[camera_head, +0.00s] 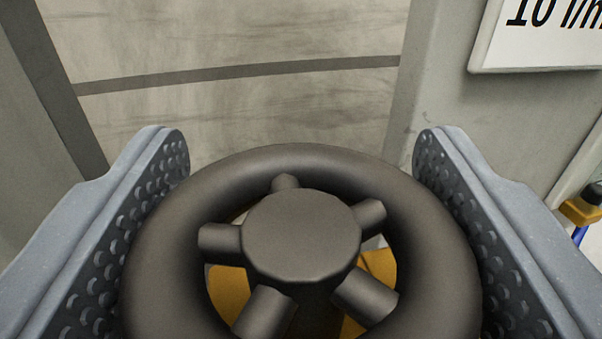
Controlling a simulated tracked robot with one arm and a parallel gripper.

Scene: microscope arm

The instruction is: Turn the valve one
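The valve (300,232) is a dark grey round handwheel with a thick rim, several spokes and a raised central hub. It fills the lower middle of the head view, and its lower rim is cut off by the frame edge. My gripper (300,150) has its two grey, studded fingers spread wide, one on the left and one on the right of the wheel. The rim lies between them and covers part of their inner faces. I cannot tell whether either finger touches the rim.
An orange-yellow part (232,290) shows behind the spokes. A grey wall with a dark stripe (240,72) stands behind. A white sign (545,38) is at the upper right. A small yellow and blue fitting (580,212) shows at the right edge.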

